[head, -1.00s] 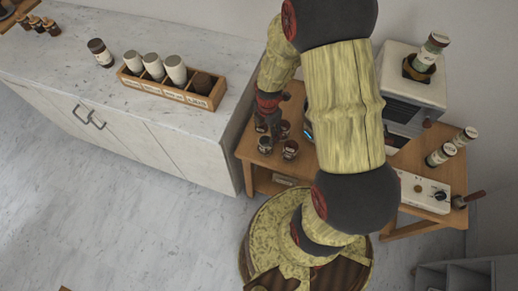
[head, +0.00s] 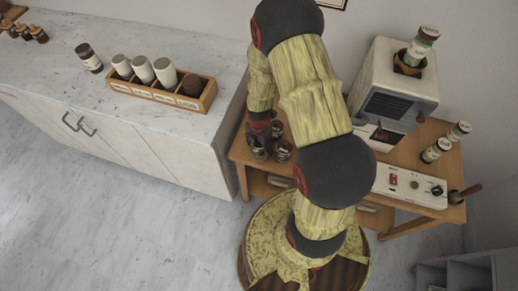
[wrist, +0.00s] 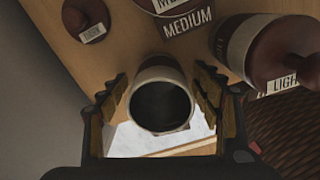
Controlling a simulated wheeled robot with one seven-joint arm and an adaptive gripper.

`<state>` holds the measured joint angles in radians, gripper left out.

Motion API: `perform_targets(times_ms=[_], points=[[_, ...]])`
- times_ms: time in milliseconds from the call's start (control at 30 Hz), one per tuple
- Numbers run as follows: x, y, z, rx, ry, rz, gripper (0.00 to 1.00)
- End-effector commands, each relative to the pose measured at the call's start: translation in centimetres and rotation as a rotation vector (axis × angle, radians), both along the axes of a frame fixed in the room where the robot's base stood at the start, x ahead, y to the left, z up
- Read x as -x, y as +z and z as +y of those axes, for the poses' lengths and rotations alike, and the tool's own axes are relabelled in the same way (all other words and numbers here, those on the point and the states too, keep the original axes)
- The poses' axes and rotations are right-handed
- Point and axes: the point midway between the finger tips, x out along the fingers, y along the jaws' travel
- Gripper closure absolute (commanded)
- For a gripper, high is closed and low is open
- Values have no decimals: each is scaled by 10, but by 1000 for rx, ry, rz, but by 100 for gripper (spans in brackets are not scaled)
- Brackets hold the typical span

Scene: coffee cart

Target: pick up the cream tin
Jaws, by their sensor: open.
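My gripper (wrist: 160,80) is open in the wrist view, with one finger on each side of a small round tin (wrist: 162,98). This tin has a dark round top and a pale, cream-coloured band. No label on it is readable, so I cannot tell if it is the cream tin, and contact with the fingers is not clear. In the head view my gripper (head: 262,140) is down among small dark jars (head: 283,152) at the left end of the wooden cart, partly hiding them.
A small brown lid (wrist: 87,18) is at upper left. The head view shows a white machine (head: 395,90) on the cart and a wooden rack (head: 150,92) on the counter.

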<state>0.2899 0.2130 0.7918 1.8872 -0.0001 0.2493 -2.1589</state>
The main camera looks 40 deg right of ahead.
Motion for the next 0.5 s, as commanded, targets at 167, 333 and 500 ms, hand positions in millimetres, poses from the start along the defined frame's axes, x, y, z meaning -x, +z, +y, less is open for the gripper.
perform_targets(times_ms=[167,333,500], points=[[0,1,0,0,0,0,35],[0,1,0,0,0,0,44],[0,1,0,0,0,0,54]])
